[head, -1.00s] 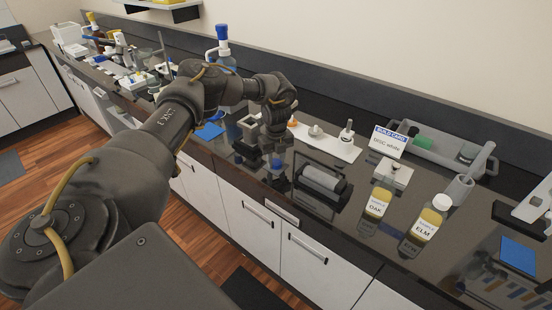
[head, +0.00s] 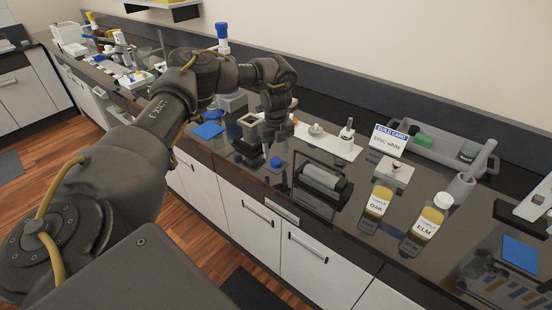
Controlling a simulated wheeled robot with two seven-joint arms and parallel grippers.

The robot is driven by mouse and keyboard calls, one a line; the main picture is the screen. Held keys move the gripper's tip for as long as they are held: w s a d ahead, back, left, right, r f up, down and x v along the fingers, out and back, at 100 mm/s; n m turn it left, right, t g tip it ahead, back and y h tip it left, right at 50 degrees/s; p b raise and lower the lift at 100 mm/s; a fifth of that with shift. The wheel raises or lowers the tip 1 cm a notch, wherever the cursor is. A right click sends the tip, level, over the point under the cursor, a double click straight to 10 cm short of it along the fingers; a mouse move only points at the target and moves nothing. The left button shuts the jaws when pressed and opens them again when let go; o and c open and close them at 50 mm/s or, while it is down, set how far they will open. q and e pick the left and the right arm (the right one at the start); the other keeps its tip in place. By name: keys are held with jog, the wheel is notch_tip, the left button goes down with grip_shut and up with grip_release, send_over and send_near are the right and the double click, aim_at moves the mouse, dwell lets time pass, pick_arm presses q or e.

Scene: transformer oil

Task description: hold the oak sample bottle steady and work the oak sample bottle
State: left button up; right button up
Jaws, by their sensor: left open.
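The oak sample bottle (head: 378,202) stands upright on the dark bench, right of centre, holding yellow liquid behind a white OAK label. I see no white cap on it like the one on the elm bottle. The similar elm sample bottle (head: 429,222) stands to its right, white-capped. My left gripper (head: 273,147) is open and points down over the bench, well to the left of the oak bottle and touching neither bottle. A small blue-topped item (head: 276,163) is just below it; whether they touch is unclear. My right gripper is out of view.
A black holder with a grey cylinder (head: 323,178) lies between my gripper and the oak bottle. Behind are a build card (head: 390,141), a white strip with small items (head: 325,141) and a grey tray (head: 440,152).

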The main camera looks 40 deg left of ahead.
aim_at(276, 161)
pick_arm(q)
notch_tip(276, 161, up, 8)
jog(key=shift+d, duration=0.15)
dwell(0.5)
